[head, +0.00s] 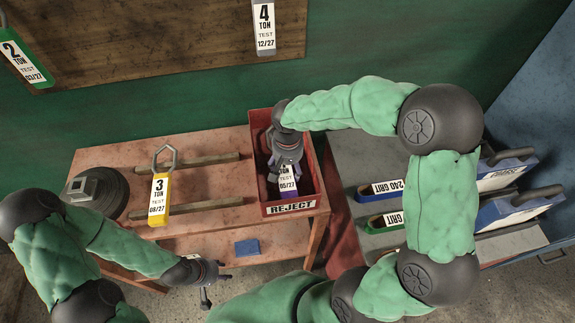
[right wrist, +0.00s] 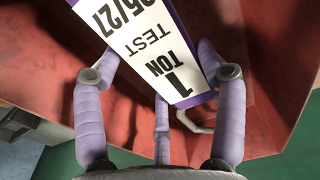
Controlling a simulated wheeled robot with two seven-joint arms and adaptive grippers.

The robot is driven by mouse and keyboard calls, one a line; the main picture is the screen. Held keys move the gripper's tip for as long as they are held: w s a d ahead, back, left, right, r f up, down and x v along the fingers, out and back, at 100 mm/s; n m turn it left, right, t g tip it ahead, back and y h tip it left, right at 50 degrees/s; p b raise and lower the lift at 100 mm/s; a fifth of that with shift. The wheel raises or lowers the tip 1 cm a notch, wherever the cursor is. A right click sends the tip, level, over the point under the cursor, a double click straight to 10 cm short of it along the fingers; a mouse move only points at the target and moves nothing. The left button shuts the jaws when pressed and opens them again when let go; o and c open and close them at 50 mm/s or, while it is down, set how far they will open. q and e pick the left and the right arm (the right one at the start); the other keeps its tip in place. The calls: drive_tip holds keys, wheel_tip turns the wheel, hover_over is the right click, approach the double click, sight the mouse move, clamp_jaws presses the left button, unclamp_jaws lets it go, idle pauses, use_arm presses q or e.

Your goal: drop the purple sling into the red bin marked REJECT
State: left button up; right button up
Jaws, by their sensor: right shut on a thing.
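The purple sling (head: 290,196) carries a white tag reading 1 TON TEST 05/27, which is clear in the right wrist view (right wrist: 150,45). My right gripper (head: 287,170) is shut on the sling and holds it over the red bin marked REJECT (head: 319,203). In the head view the sling hangs within the bin's outline; I cannot tell if its lower end touches the floor. The bin's red wall also fills much of the right wrist view (right wrist: 40,65). My left gripper (head: 216,288) is open and empty, low in front of the bench.
The bin stands on a reddish bench (head: 120,160). A yellow 3 TON sling (head: 160,195) lies across two wooden strips left of it. Grit blocks (head: 388,188) lie on the grey surface at right.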

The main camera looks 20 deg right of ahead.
drive_tip(key=shift+f, duration=0.35)
drive_tip(key=o, duration=1.6)
drive_tip(key=shift+r, duration=0.55)
drive_tip(key=r+p, duration=0.1)
drive_tip(key=r, duration=0.3)
drive_tip(key=r+p, duration=0.1)
drive_tip(key=r, duration=0.3)
drive_tip(key=r+p, duration=0.1)
drive_tip(key=r, duration=0.3)
drive_tip(key=shift+s+a+r, duration=0.1)
drive_tip(key=shift+s, duration=0.25)
